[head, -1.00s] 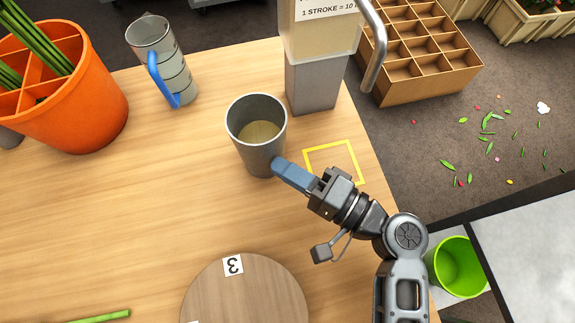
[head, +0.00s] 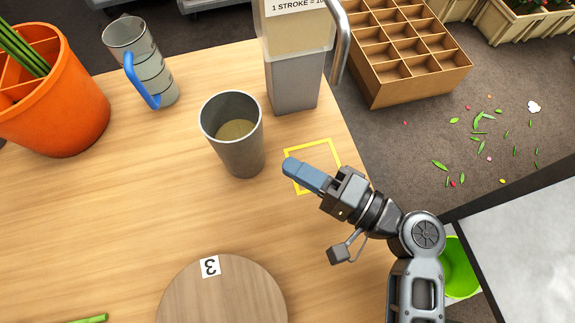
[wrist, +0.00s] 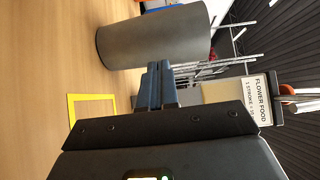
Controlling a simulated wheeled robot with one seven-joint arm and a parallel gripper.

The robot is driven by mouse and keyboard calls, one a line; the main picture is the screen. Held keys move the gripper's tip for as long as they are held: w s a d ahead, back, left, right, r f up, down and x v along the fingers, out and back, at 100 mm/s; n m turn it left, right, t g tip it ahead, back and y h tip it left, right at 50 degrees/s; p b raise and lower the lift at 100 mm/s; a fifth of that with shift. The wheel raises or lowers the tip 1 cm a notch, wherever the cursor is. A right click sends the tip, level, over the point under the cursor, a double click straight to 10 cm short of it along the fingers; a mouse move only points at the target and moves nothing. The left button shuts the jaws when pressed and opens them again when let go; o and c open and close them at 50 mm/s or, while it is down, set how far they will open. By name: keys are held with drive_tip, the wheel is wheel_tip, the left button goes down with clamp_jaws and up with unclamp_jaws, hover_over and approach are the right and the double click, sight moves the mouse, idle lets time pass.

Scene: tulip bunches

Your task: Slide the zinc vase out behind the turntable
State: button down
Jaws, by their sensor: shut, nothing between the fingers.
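The zinc vase (head: 238,150) is a grey tapered cup standing upright on the table, with tan contents showing inside. In the wrist view the vase (wrist: 150,40) is seen sideways, just beyond the fingers. My gripper (head: 288,166) is shut and empty to the right of the vase, with a visible gap between them. Its blue fingers (wrist: 156,70) are pressed together in the wrist view. The round wooden turntable (head: 225,300), with a label "3" on it, is at the bottom, nearer than the vase and cut off by the frame edge.
A yellow square outline (head: 328,148) is on the table beside my gripper. A dispenser (head: 292,80) stands behind the vase. A clear jug (head: 150,75) with a blue handle and an orange bucket (head: 60,115) are at left. The table's right edge is close to my gripper.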

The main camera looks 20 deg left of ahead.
drive_tip(key=b+v, duration=0.1)
drive_tip(key=v, duration=0.7)
drive_tip(key=w+f+n+g+b, duration=0.1)
drive_tip(key=w+g, duration=0.1)
drive_tip(key=w, duration=0.1)
drive_tip(key=w+f+n+g, duration=0.1)
drive_tip(key=w, duration=0.2)
drive_tip(key=w+f+n+g+b, duration=0.1)
drive_tip(key=w+f+g, duration=0.1)
drive_tip(key=w, duration=0.1)
drive_tip(key=shift+w+n+g+b, duration=0.3)
drive_tip(key=shift+w+g, duration=0.3)
drive_tip(key=shift+w, duration=0.15)
drive_tip(key=a, duration=0.3)
drive_tip(key=a+p, duration=0.1)
drive_tip(key=a, duration=0.2)
drive_tip(key=s+a, duration=0.1)
drive_tip(key=a, duration=0.3)
drive_tip(key=shift+s+r+p, duration=0.1)
drive_tip(key=shift+r+p, duration=0.1)
drive_tip(key=shift+p, duration=0.15)
drive_tip(key=s+a+p, duration=0.1)
drive_tip(key=s+a, duration=0.1)
drive_tip(key=shift+s, duration=0.25)
drive_tip(key=shift+s+a+f, duration=0.1)
drive_tip(key=shift+s+a, duration=0.1)
drive_tip(key=shift+s, duration=0.1)
